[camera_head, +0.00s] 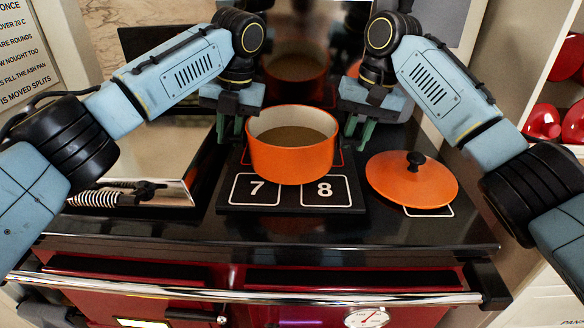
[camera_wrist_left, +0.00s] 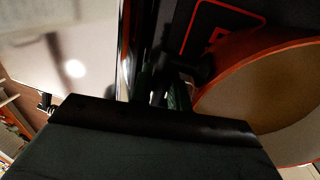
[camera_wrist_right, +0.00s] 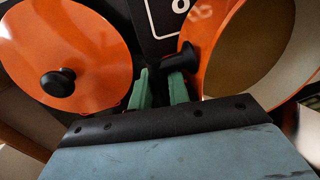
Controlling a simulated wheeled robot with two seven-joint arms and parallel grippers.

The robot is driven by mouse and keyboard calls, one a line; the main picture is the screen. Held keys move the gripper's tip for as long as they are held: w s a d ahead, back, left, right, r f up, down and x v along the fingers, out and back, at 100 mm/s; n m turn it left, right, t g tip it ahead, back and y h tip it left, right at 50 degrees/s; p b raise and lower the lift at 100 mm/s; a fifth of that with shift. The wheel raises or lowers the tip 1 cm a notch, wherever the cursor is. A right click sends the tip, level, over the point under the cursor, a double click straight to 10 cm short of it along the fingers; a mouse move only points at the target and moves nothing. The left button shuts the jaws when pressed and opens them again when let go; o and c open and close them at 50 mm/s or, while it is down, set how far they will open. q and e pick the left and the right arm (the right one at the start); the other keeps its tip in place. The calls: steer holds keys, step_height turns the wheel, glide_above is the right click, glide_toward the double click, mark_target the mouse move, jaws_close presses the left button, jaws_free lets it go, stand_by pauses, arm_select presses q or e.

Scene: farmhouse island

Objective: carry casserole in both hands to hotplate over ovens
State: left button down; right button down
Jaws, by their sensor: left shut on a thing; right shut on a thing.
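The orange casserole (camera_head: 292,160) is upright and lidless, with brown contents inside. It is over the black numbered plate (camera_head: 292,207) at the middle of the range top; whether it rests on it or hangs just above I cannot tell. My left gripper (camera_head: 232,130) is at its left side, shut on a dark side handle, dim in the left wrist view. My right gripper (camera_head: 358,134) is at its right side, shut on the black handle (camera_wrist_right: 182,57), with green fingers showing in the right wrist view.
The orange lid (camera_head: 411,181) with a black knob lies on the range top to the right. A raised shiny cover (camera_head: 130,140) with a coiled handle is on the left. A chrome rail (camera_head: 250,297) runs along the front. Red pans (camera_head: 560,122) sit on a shelf at right.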

arm_select(q)
steer(key=shift+a+f+b, duration=0.2)
steer(key=shift+f+b, duration=0.15)
steer(key=shift+f, duration=0.05)
arm_select(e)
steer(key=shift+d+f, duration=0.2)
steer(key=shift+f, duration=0.2)
arm_select(q)
steer(key=c, duration=1.7)
jaws_free()
arm_select(e)
steer(key=c, duration=1.7)
jaws_free()
steer(key=shift+f, duration=0.1)
arm_select(q)
steer(key=o, duration=0.4)
steer(key=shift+c, duration=0.2)
arm_select(e)
steer(key=o, duration=0.4)
steer(key=shift+a, duration=0.1)
steer(key=shift+c, duration=0.2)
arm_select(q)
steer(key=shift+d, duration=0.15)
arm_select(e)
steer(key=shift+a, duration=0.1)
arm_select(q)
steer(key=shift+r, duration=0.15)
arm_select(e)
steer(key=shift+r, duration=0.3)
